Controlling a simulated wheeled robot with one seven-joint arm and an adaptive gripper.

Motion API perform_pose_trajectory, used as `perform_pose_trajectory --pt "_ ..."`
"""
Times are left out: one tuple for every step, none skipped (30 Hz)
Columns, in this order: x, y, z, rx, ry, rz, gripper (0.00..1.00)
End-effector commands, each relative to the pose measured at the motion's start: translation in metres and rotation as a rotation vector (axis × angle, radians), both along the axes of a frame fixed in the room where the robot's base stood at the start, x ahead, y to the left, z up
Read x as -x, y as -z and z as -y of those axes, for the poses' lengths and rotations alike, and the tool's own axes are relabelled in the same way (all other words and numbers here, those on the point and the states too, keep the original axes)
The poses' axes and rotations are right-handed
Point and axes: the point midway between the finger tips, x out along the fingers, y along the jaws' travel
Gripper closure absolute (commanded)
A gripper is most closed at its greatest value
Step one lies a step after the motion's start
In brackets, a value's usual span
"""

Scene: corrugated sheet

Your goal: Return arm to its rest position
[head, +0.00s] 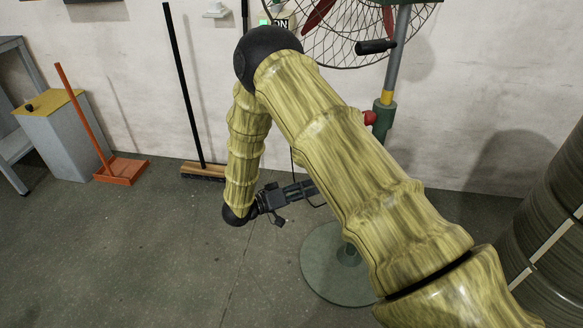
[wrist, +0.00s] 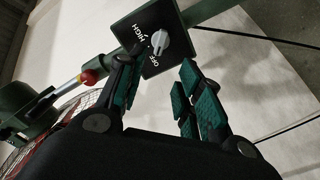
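My arm shows in the head view, bent at a black elbow joint, with the forearm hanging down. My gripper (head: 312,188) is low beside the fan stand, pointing right and partly hidden by my upper arm. In the wrist view my gripper (wrist: 158,82) has its teal-padded fingers apart, with nothing between them. I cannot tell whether the left finger touches the box.
A floor fan with a wire cage (head: 345,35), pole (head: 398,55) and round green base (head: 322,270) stands close by. A broom (head: 184,85), orange dustpan (head: 121,170) and grey box (head: 58,140) are at left. Dark stacked rolls (head: 545,235) stand at right.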

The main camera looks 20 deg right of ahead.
Motion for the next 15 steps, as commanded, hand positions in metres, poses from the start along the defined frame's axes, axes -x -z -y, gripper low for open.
perform_pose_trajectory --pt "0.0 0.0 0.0 0.0 0.0 0.0 0.64" --pt "0.0 0.0 0.0 0.0 0.0 0.0 0.64" --pt "0.0 0.0 0.0 0.0 0.0 0.0 0.64" --pt "0.0 0.001 0.001 -0.001 -0.002 0.0 0.64" --pt "0.0 0.002 0.001 -0.002 -0.008 0.001 0.64" --pt "0.001 0.004 0.003 -0.007 -0.019 0.003 0.64" --pt "0.001 0.007 0.004 -0.011 -0.034 0.004 0.64" --pt "0.001 0.012 0.006 -0.02 -0.053 0.005 0.64" --pt "0.002 0.018 0.009 -0.033 -0.087 0.01 0.64" --pt "0.002 0.025 0.012 -0.047 -0.117 0.011 0.64" --pt "0.003 0.032 0.014 -0.063 -0.15 0.014 0.64" --pt "0.004 0.043 0.017 -0.091 -0.199 0.018 0.64" --pt "0.006 0.052 0.019 -0.117 -0.237 0.018 0.64" --pt "0.008 0.061 0.02 -0.144 -0.275 0.017 0.64" --pt "0.011 0.074 0.021 -0.184 -0.324 0.014 0.64"
